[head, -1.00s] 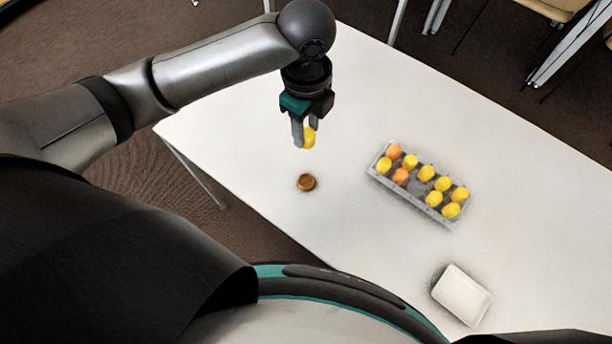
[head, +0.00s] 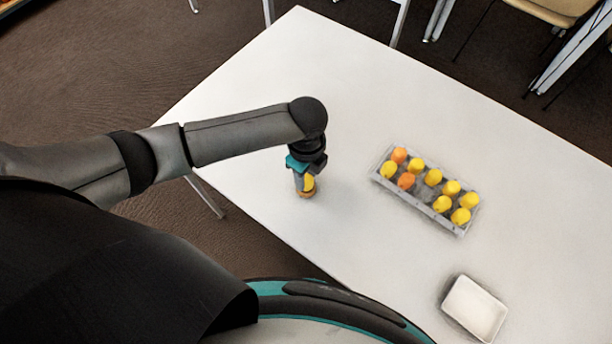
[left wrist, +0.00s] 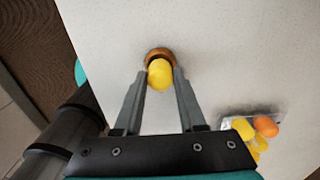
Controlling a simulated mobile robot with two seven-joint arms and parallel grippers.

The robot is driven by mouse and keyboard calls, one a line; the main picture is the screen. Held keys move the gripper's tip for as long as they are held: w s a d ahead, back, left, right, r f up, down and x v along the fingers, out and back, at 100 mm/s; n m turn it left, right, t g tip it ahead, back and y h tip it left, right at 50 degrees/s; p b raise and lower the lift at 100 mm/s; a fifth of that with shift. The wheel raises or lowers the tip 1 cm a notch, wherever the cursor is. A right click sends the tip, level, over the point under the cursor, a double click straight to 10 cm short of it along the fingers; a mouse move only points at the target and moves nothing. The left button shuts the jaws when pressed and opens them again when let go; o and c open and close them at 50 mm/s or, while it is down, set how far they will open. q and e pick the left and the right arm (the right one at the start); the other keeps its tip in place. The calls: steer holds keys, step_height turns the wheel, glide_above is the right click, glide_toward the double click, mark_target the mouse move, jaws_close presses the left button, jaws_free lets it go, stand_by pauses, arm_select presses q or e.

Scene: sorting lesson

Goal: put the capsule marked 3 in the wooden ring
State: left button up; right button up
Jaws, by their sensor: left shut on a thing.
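A yellow capsule (head: 309,184) is between the fingers of my left gripper (head: 304,186), which is shut on it. No marking shows on the capsule in either view. The wooden ring (head: 305,194) is right below it on the table, mostly covered by the gripper in the head view. In the left wrist view the yellow capsule (left wrist: 160,74) overlaps the brown wooden ring (left wrist: 159,53), whose far rim shows behind it. I cannot tell whether the capsule's lower end is inside the ring or just above it. My right gripper is not in view.
A grey tray (head: 420,206) with several yellow and orange capsules and an empty place stands right of my left gripper. A white dish (head: 474,308) is nearer the front right. The white table (head: 350,100) is otherwise clear.

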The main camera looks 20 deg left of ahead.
arm_select(q)
steer(key=shift+f, duration=0.25)
steer(key=shift+f, duration=0.15)
steer(key=o, duration=0.7)
step_height(320, 180, up, 12)
steer(key=p, duration=0.3)
steer(key=shift+r, duration=0.2)
